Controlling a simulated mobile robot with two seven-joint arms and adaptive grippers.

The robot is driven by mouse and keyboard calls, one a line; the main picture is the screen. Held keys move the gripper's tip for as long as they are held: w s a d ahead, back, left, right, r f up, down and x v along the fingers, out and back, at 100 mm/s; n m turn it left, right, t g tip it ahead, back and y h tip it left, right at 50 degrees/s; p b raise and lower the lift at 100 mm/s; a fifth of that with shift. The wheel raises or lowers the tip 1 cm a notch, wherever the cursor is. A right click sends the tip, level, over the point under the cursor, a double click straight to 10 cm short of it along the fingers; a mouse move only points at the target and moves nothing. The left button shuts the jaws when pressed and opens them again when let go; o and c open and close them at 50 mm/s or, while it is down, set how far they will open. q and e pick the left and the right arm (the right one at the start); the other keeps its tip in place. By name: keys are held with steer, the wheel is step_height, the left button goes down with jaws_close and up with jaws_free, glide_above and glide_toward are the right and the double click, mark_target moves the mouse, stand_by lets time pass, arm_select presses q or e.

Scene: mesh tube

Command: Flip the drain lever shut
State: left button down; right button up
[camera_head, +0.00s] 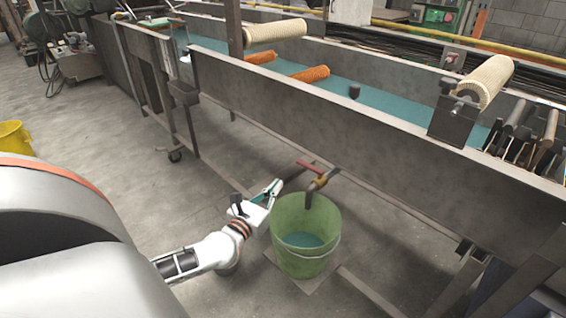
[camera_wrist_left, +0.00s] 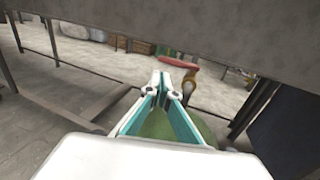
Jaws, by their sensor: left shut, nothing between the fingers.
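The drain lever (camera_head: 311,167) is a red handle on a brass valve (camera_head: 320,182), on a short pipe below the long trough. It points to the left from the valve in the head view. In the left wrist view the red lever (camera_wrist_left: 180,63) shows just beyond the fingertips. My left gripper (camera_head: 277,184) is shut and empty, left of the lever and near the bucket's rim. In the left wrist view its fingertips (camera_wrist_left: 166,86) meet; a small gap to the lever seems to remain, but contact is hard to judge. My right gripper is out of view.
A green bucket (camera_head: 290,262) with blue-green liquid stands under the spout. The metal trough wall (camera_head: 330,125) runs above the lever, and also overhangs the left wrist view (camera_wrist_left: 200,25). Frame legs stand around. A yellow bucket (camera_head: 14,138) is far left. The floor left of my arm is mostly clear.

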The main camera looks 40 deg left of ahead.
arm_select(q)
steer(key=v, duration=0.3)
steer(key=shift+a, duration=0.25)
stand_by(0.4)
